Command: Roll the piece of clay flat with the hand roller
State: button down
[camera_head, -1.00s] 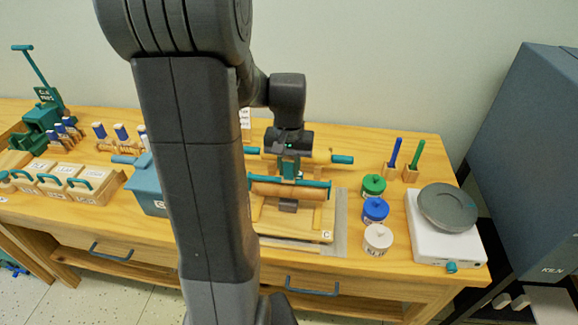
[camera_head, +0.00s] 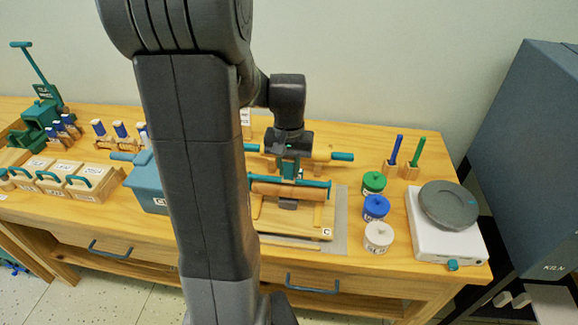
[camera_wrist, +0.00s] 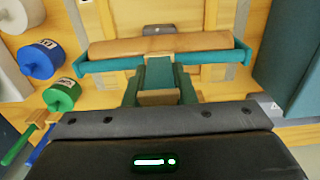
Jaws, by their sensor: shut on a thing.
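The hand roller (camera_head: 308,190) has a tan cylinder in a teal frame. My gripper (camera_head: 289,168) is shut on its teal handle, which also shows between the fingers in the wrist view (camera_wrist: 160,78). The cylinder lies level, crosswise over a wooden board (camera_head: 270,226) marked C. The piece of clay (camera_head: 288,205) is a small grey-brown block on the board, just in front of the roller in the head view. In the wrist view the clay (camera_wrist: 158,29) shows partly beyond the cylinder. I cannot tell whether roller and clay touch.
A rolling pin with teal handles (camera_head: 342,156) lies behind the board. Green (camera_head: 374,183), blue (camera_head: 376,208) and white (camera_head: 379,237) jars stand close on the right, then a scale (camera_head: 428,244). A blue-grey box (camera_head: 148,187) stands left. My arm hides part of the table.

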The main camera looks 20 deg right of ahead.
jog(key=shift+s, duration=0.1)
jog(key=shift+s+a+f+b, duration=0.3)
jog(key=shift+s+a, duration=0.2)
jog(key=shift+s, duration=0.25)
jog(key=shift+w+d+r+p, duration=0.1)
jog(key=shift+w+d+p, duration=0.2)
jog(key=shift+w+d, duration=0.35)
jog(key=shift+w+d+r+p, duration=0.1)
jog(key=shift+w+d+p, duration=0.2)
jog(key=shift+w, duration=0.6)
jog(key=shift+s+a, duration=0.1)
jog(key=shift+s+a+f+b, duration=0.25)
jog(key=shift+s+a, duration=0.2)
jog(key=shift+s, duration=0.3)
jog(key=shift+s+a+f+b, duration=0.25)
jog(key=shift+s+a, duration=0.2)
jog(key=shift+s, duration=0.25)
